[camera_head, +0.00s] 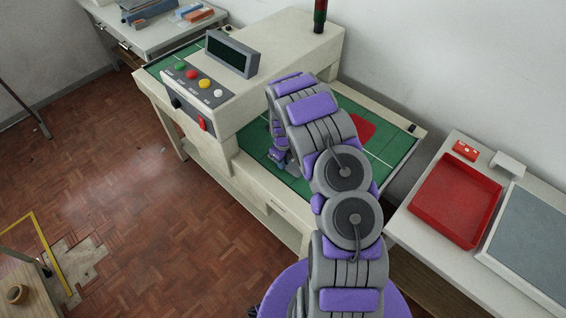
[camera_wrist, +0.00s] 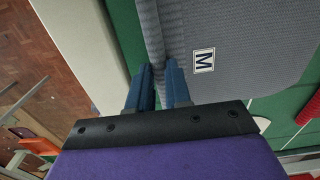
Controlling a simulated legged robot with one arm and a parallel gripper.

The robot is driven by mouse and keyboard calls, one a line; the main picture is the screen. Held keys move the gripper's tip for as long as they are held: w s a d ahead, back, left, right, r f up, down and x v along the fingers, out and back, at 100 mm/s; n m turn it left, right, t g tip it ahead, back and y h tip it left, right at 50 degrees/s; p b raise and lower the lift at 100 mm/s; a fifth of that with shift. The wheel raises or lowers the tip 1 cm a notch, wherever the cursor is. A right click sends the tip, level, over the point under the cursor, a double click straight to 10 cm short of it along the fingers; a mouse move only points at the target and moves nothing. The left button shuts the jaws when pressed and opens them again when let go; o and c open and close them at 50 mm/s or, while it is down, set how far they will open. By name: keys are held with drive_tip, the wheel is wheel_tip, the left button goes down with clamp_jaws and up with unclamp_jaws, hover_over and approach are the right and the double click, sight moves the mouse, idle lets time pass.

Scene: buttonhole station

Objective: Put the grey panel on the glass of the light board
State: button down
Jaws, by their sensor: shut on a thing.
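The grey panel (camera_wrist: 245,45) is a ribbed grey cloth-like piece with a white label marked M, lying over the green bed in the wrist view. My gripper (camera_wrist: 160,80) has its blue fingers closed on the panel's folded near edge. What looks like the light board (camera_head: 535,238), with a grey glass face in a pale frame, lies on the right-hand table, well apart from my gripper. Its glass looks bare where it shows.
The machine (camera_head: 290,60) with coloured buttons stands over the green bed (camera_head: 385,140). A red piece (camera_head: 362,128) lies on the bed. A red tray (camera_head: 455,203) and a small red box (camera_head: 465,151) are on the right table. A gap separates bed and table.

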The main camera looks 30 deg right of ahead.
drive_tip(key=shift+r, duration=2.05)
